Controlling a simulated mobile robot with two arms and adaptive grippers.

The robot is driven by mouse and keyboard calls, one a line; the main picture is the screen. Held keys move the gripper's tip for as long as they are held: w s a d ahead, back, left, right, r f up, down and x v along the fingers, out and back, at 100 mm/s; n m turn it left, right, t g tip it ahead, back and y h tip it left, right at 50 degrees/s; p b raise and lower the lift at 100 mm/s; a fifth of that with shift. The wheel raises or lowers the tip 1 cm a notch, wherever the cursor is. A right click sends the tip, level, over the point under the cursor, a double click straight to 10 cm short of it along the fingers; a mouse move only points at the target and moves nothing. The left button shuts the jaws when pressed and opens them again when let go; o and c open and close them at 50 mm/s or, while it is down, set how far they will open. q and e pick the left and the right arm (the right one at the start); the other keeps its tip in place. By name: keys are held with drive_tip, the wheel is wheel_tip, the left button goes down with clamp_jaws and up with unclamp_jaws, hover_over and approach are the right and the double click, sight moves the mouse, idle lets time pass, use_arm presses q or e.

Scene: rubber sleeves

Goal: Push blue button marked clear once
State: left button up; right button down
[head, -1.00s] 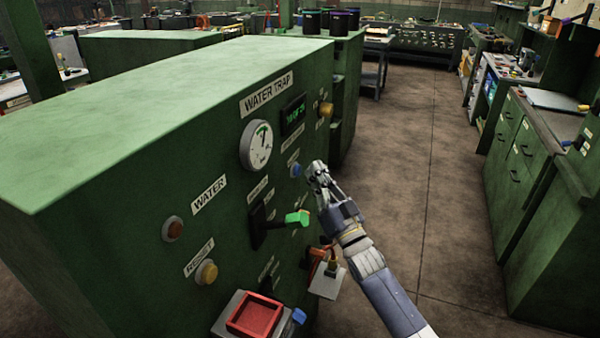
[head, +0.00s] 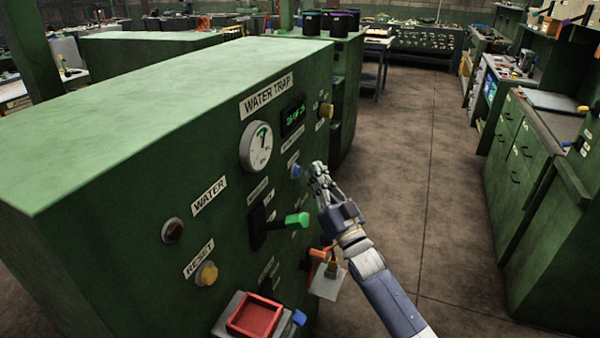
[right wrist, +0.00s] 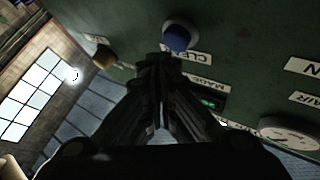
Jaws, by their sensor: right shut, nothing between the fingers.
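The blue button (head: 295,171) sits on the green panel of the water trap machine, below the small green display. In the right wrist view the blue button (right wrist: 178,38) shows just beyond my fingertips, beside a label reading CLEAR (right wrist: 188,56). My right gripper (head: 318,168) is shut and empty. It is a little to the right of the button in the head view, with a gap between them. In the right wrist view its closed fingers (right wrist: 160,62) point toward the button. My left gripper is not in view.
A red tray (head: 255,317) juts out below. The aisle floor (head: 440,200) is clear.

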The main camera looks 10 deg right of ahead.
drive_tip(key=shift+w+a, duration=0.1)
drive_tip(key=shift+w+a, duration=0.15)
drive_tip(key=shift+a, duration=0.1)
drive_tip(key=shift+w+a+b, duration=0.2)
drive_tip(key=shift+a+b, duration=0.1)
drive_tip(key=shift+b, duration=0.05)
idle(0.8)
drive_tip(key=shift+d, duration=0.1)
drive_tip(key=shift+s+d+p, duration=0.3)
drive_tip(key=shift+s+d, duration=0.15)
drive_tip(key=shift+d, duration=0.1)
idle(0.3)
drive_tip(key=s+d, duration=0.1)
drive_tip(key=s+d+p, duration=0.1)
drive_tip(key=d, duration=0.2)
drive_tip(key=shift+s+d+p, duration=0.1)
drive_tip(key=shift+s+p, duration=0.2)
drive_tip(key=shift+s, duration=0.1)
